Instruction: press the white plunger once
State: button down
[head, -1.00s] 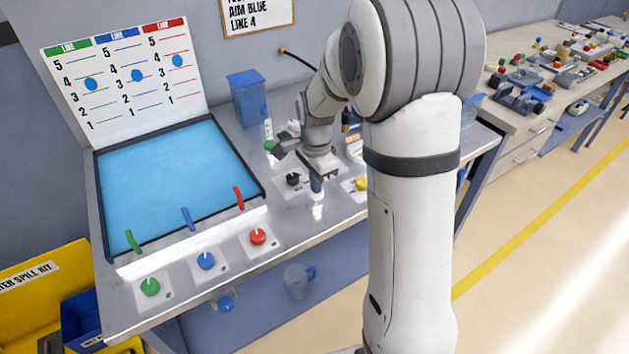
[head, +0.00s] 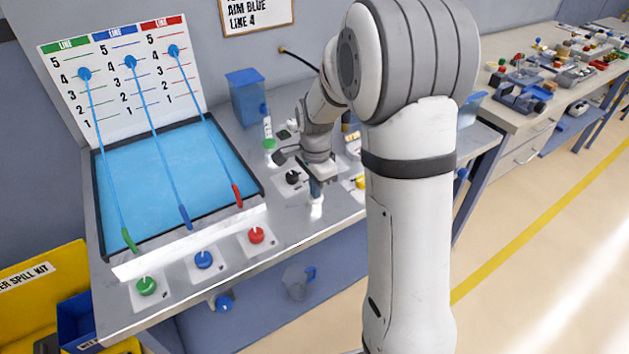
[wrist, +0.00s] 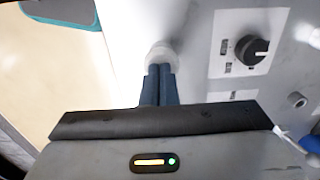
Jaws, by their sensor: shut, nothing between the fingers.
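The white plunger (head: 316,209) stands upright near the front edge of the metal bench. In the wrist view its pale round top (wrist: 160,51) shows just beyond my fingertips. My gripper (head: 316,194) points down over it, with its blue fingers shut together and nothing between them. The fingertips (wrist: 160,68) appear to touch the plunger's top and hide part of it. Blue jets (head: 158,142) run from the green, blue and red nozzles (head: 185,217) across the blue tray to dots on the numbered board (head: 160,95).
Green, blue and red knobs (head: 204,260) sit along the bench front. A black dial (wrist: 252,49) lies right of the plunger in the wrist view. A blue container (head: 247,97) stands at the back. A yellow knob (head: 360,183) is partly hidden by my arm.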

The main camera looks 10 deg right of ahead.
jog(key=shift+r+p, duration=0.3)
jog(key=shift+p, duration=0.1)
notch_tip(320, 180, up, 14)
jog(key=p, duration=0.1)
jog(key=shift+f, duration=0.25)
dwell(0.4)
jog(key=s+n+t, duration=0.3)
jog(key=s+n, duration=1.1)
jog(key=s, duration=0.7)
jog(key=shift+s, duration=0.35)
jog(key=shift+r, duration=0.1)
